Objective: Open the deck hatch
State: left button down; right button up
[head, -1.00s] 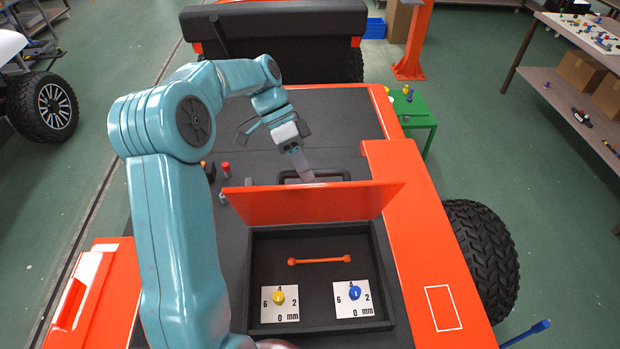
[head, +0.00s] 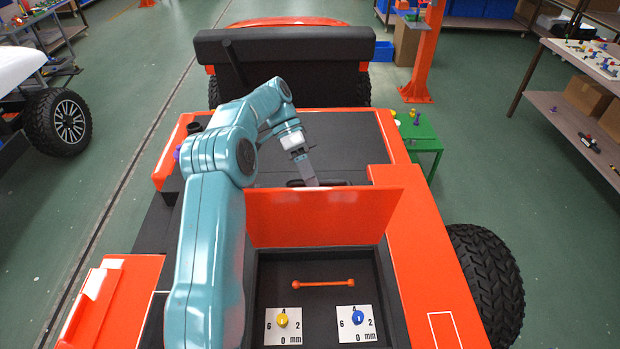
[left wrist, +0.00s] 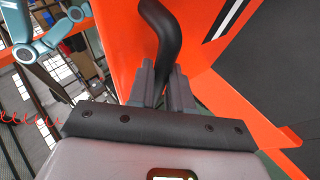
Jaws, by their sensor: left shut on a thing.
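The orange deck hatch (head: 322,222) stands steeply raised at the far edge of an open dark compartment (head: 262,278). Its inner face is toward me in the head view. My left gripper (head: 310,182) is behind the lid's top edge, partly hidden by it. In the left wrist view, my left gripper (left wrist: 167,88) is shut on the curved black handle (left wrist: 160,28), with orange panel beside it. The handle is mostly hidden behind the lid in the head view. My right gripper is not in view.
The compartment holds an orange rod (head: 322,283) and two white dial plates, one with a yellow knob (head: 282,320), one with a blue knob (head: 358,317). A black seat back (head: 300,53) is beyond the deck. A green table (head: 418,130) stands right of the cart.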

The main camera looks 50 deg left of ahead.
pick_arm(q)
jog(key=shift+s+a+f, duration=0.1)
jog(key=shift+f, duration=0.55)
jog(key=c, duration=1.1)
grip_release()
jog(key=shift+a, duration=0.1)
jog(key=shift+o, duration=0.2)
jog(key=shift+w+a+r, duration=0.1)
jog(key=shift+w, duration=0.15)
jog(key=shift+r, duration=0.1)
jog(key=shift+s, duration=0.1)
